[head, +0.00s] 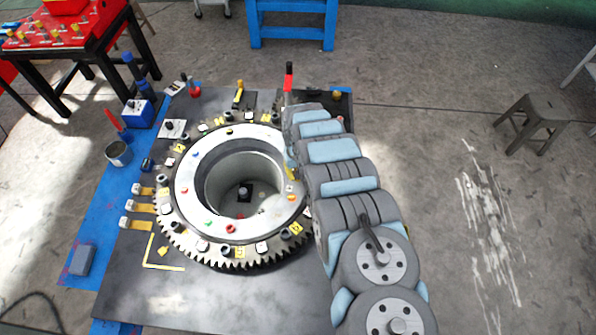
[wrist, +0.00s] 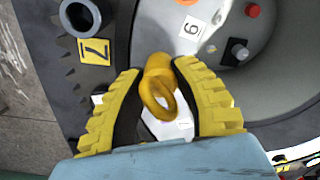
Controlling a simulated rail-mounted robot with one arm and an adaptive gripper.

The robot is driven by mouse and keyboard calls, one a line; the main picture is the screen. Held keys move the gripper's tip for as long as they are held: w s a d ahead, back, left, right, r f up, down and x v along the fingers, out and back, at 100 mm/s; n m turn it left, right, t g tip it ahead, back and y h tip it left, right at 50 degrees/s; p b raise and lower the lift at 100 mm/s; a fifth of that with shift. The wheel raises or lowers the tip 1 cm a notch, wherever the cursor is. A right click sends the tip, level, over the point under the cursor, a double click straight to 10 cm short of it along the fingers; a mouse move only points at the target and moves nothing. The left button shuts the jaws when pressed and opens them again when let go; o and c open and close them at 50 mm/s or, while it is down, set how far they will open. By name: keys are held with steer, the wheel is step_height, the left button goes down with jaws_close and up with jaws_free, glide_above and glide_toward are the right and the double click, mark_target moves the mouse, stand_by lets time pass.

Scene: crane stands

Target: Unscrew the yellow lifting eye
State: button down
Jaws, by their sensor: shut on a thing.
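The yellow lifting eye (wrist: 165,100) shows in the wrist view as a ring with a thick rounded collar. It stands on the light grey ring face, and the number 6 label (wrist: 190,27) is just beyond it. My gripper (wrist: 158,67) has its two yellow ribbed fingers on either side of the collar, shut on it. The eye's loop hangs toward the palm between the fingers. Its thread is hidden. In the head view my arm covers the right edge of the toothed ring (head: 187,187), and I cannot make out the eye there.
Bolts and numbered yellow plates, such as the 7 plate (wrist: 94,50), surround the ring. Its centre is an open bore (head: 232,190). A blue strip on the left holds a can (head: 118,153) and a grey block (head: 81,261). A stool (head: 535,120) stands on open floor at right.

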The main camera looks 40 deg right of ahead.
steer(key=n, duration=0.5)
stand_by(0.3)
steer(key=n, duration=0.5)
stand_by(0.4)
steer(key=n+b, duration=0.1)
steer(key=n, duration=0.4)
steer(key=shift+n, duration=0.3)
